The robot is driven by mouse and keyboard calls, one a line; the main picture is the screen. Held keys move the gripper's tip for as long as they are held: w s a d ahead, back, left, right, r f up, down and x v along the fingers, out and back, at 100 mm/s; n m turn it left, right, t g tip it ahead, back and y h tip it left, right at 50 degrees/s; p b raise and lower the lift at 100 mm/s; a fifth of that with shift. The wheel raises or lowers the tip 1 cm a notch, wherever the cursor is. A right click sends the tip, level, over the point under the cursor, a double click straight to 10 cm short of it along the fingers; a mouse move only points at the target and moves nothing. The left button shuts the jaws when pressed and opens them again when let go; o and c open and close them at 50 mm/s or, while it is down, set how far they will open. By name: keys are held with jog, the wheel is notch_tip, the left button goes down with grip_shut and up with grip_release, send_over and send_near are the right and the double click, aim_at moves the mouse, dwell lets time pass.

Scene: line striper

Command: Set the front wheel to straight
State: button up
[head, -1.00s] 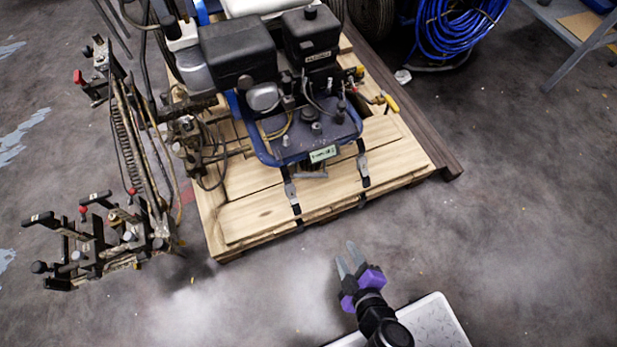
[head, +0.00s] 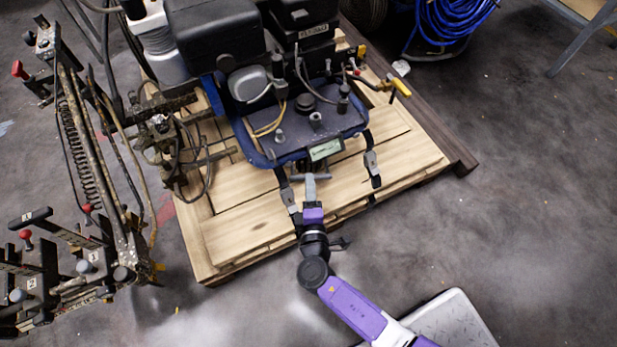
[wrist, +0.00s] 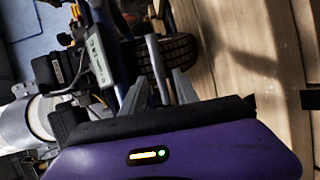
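The line striper (head: 300,122), with a blue frame and black engine parts, stands strapped on a wooden pallet. Its front wheel shows as a black tyre in the wrist view (wrist: 180,52), just beyond my fingers; in the head view it is hidden under the machine's front. A grey bar (wrist: 157,68) runs up between my fingers in the wrist view. My gripper (head: 310,185) is at the machine's front edge, below the small label plate. Its two grey fingers are apart in the wrist view (wrist: 160,92), either side of the bar. I cannot tell whether either finger touches it.
Dark straps with metal buckles (head: 371,162) run down from the frame on both sides of my gripper. The pallet (head: 240,235) lies below. A rack of levers (head: 60,250) stands at the left. A blue hose coil (head: 445,20) lies behind. Floor at right is clear.

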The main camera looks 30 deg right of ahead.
jog(key=shift+b+x, duration=0.4)
jog(key=shift+x, duration=1.6)
grip_shut()
jog(key=shift+s+f, duration=0.1)
